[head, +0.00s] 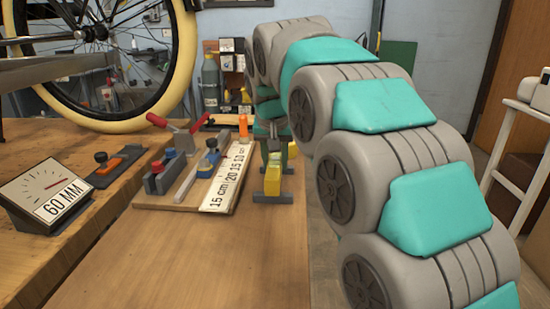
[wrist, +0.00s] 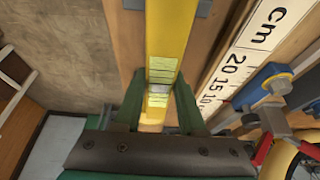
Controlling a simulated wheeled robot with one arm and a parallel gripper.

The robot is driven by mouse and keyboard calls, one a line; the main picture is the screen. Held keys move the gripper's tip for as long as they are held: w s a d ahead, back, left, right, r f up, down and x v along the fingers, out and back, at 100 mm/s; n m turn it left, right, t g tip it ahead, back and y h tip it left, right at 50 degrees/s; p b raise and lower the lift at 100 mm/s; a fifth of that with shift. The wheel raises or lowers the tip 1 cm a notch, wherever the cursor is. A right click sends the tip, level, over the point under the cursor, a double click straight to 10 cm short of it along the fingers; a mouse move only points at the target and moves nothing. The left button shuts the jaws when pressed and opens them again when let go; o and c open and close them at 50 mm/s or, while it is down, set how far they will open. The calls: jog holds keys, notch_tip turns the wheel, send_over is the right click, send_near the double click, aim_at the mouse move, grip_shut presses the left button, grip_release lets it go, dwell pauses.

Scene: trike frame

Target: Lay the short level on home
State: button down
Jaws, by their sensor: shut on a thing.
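The yellow level (wrist: 172,28) runs lengthwise between the green fingers of my gripper (wrist: 158,88) in the wrist view, and the fingers are shut on it. A pale green vial window shows on it between the fingers. In the head view the level (head: 272,181) shows end-on below my gripper (head: 273,150), at the right edge of the wooden bench. A grey block (head: 272,198) is under or against its near end; I cannot tell whether they touch. No spot marked home can be read, and my arm hides part of the area behind.
A 60 MM gauge (head: 50,195) and a wheel (head: 110,60) are farther left. The near bench (head: 200,265) is clear.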

jog(key=shift+f+b, duration=0.3)
jog(key=shift+f, duration=0.3)
dwell(0.4)
jog(key=shift+c, duration=2)
grip_release()
jog(key=v, duration=0.7)
jog(key=shift+s+r, duration=0.15)
jog(key=shift+r, duration=0.25)
jog(key=shift+s, duration=0.1)
